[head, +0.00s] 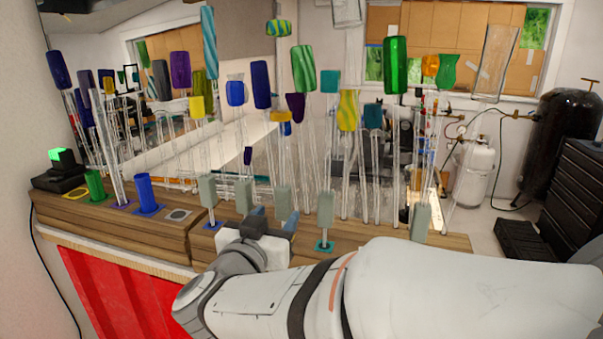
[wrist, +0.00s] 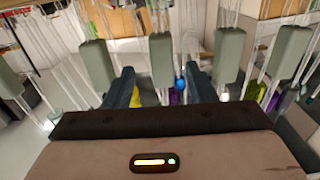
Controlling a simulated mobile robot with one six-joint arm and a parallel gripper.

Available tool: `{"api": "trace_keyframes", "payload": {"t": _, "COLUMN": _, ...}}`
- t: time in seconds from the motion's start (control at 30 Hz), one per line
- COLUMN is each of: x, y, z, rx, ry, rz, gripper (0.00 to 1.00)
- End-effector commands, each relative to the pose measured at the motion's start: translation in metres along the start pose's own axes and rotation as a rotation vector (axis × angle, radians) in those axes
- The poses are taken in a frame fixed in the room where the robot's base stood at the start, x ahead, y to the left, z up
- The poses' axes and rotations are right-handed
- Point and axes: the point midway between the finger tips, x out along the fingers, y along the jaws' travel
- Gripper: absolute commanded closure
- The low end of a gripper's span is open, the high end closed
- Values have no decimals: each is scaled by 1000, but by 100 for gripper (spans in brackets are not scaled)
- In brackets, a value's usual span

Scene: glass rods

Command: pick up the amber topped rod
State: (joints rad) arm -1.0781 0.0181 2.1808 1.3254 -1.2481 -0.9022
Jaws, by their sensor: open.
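Tall clear glass rods with coloured tops stand in a crowd above the wooden bench. An amber-orange top (head: 430,65) shows at the upper right, beside a green top. A smaller amber top (head: 281,116) shows near the middle; I cannot tell which one is meant. My gripper (head: 272,216) is at the front of the rods, low among the grey-green blocks, left of and below the orange top. In the wrist view, its two dark fingers are apart (wrist: 160,88), with a grey-green block (wrist: 161,60) beyond the gap. No amber top is clear there.
Grey-green blocks (head: 326,205) line the front of the wooden bench (head: 120,218). Other tops, such as a green one (head: 395,65) and a yellow one (head: 348,110), crowd close. Blue (head: 147,193) and green (head: 95,185) cups stand at left. A black cylinder (head: 562,140) stands at far right.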

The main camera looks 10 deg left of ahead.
Motion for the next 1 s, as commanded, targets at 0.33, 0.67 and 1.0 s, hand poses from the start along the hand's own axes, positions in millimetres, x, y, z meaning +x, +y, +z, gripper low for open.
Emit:
{"api": "trace_keyframes", "payload": {"t": 0.33, "x": 41, "y": -2, "z": -5, "rx": -1, "ry": -1, "rz": 1, "gripper": 49}}
{"api": "trace_keyframes", "payload": {"t": 0.67, "x": 74, "y": -5, "z": -6, "rx": 0, "ry": -1, "rz": -5, "gripper": 49}}
{"api": "trace_keyframes", "payload": {"t": 1.0, "x": 73, "y": -6, "z": -6, "rx": 0, "ry": 0, "rz": -7, "gripper": 61}}
